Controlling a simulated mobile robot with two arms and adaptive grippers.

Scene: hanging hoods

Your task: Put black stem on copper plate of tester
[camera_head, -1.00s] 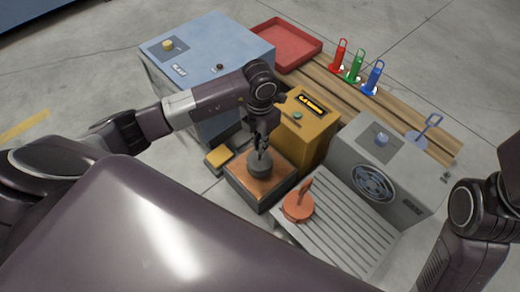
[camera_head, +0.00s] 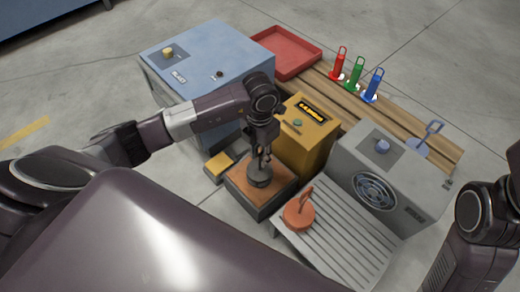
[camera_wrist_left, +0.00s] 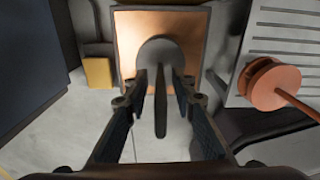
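The black stem (camera_head: 259,178), a dark round base with an upright handle, stands on the copper plate (camera_head: 236,178) of the yellow tester (camera_head: 309,139). In the left wrist view its grey base (camera_wrist_left: 150,50) lies over the copper plate (camera_wrist_left: 128,30), and its handle (camera_wrist_left: 160,112) points toward the camera. My left gripper (camera_head: 262,157) is just above the base. In the left wrist view its fingers (camera_wrist_left: 162,95) are apart, one on each side of the handle, with visible gaps. My right gripper is out of view.
An orange stem (camera_head: 299,213) sits on the ribbed grey tray (camera_head: 350,245) right of the plate. A grey fan unit (camera_head: 395,180), a blue box (camera_head: 205,65) and a red tray (camera_head: 285,50) surround the tester. Red, green and blue stems (camera_head: 356,75) stand on the wooden slats behind.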

